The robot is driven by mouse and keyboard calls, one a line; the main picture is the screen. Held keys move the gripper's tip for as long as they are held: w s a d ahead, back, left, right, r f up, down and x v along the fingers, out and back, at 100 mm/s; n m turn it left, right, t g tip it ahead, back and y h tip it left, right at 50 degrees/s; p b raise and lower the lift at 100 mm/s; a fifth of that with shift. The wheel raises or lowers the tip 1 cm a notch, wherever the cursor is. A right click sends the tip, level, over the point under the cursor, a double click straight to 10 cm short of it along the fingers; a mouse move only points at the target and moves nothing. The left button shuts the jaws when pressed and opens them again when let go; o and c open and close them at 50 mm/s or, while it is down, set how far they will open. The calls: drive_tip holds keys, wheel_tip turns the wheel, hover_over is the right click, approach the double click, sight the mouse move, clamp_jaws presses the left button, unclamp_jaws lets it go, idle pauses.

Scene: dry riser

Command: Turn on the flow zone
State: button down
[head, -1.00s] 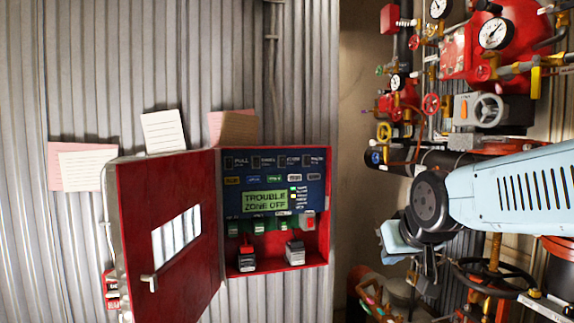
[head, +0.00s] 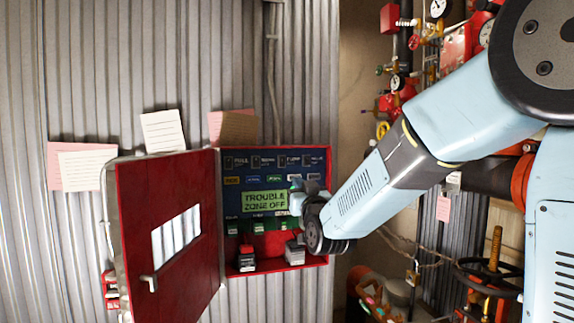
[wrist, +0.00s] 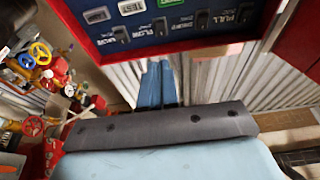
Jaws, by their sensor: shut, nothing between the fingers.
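The red alarm box holds a dark blue panel (head: 238,181) with a row of small black rocker switches along its top. The flow switch (head: 283,161) is third from the left in the head view; in the wrist view the row is upside down, with the flow switch (wrist: 160,26) second from the left.
The red box door (head: 170,235) stands open on the left. Below the panel are green-tagged modules and two small blocks, one red-topped (head: 246,258) and one grey (head: 294,253). Red pipework, valves and gauges (head: 397,82) fill the right side. Paper notes (head: 163,131) hang on the corrugated wall.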

drive_tip(key=shift+a, duration=0.15)
approach(283, 159)
drive_tip(key=x, duration=0.7)
idle(0.5)
